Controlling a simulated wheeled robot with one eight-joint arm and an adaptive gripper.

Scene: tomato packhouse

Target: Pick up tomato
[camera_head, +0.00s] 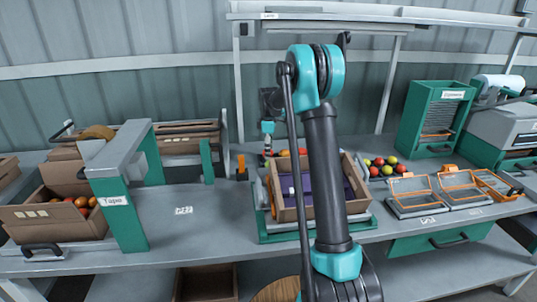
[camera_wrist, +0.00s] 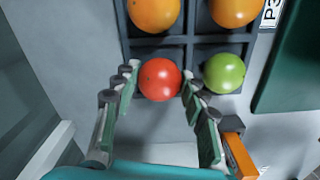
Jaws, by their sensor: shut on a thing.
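A red tomato (camera_wrist: 160,79) sits between the fingertips of my gripper (camera_wrist: 160,82) in the wrist view. The fingers are closed against it from the left and right. It is at the near left cell of a dark grey divided tray (camera_wrist: 187,50); I cannot tell whether it is resting there or slightly raised. A green tomato (camera_wrist: 224,73) lies to its right. Two orange tomatoes, one at left (camera_wrist: 154,12) and one at right (camera_wrist: 233,10), lie in the cells beyond. In the head view my gripper (camera_head: 267,150) is small behind the carton, and its grip is hard to make out.
An open carton with a purple lining (camera_head: 291,212) stands on a green-sided holder. More tomatoes (camera_head: 380,167) lie right of it. The bench is clear around (camera_head: 190,232).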

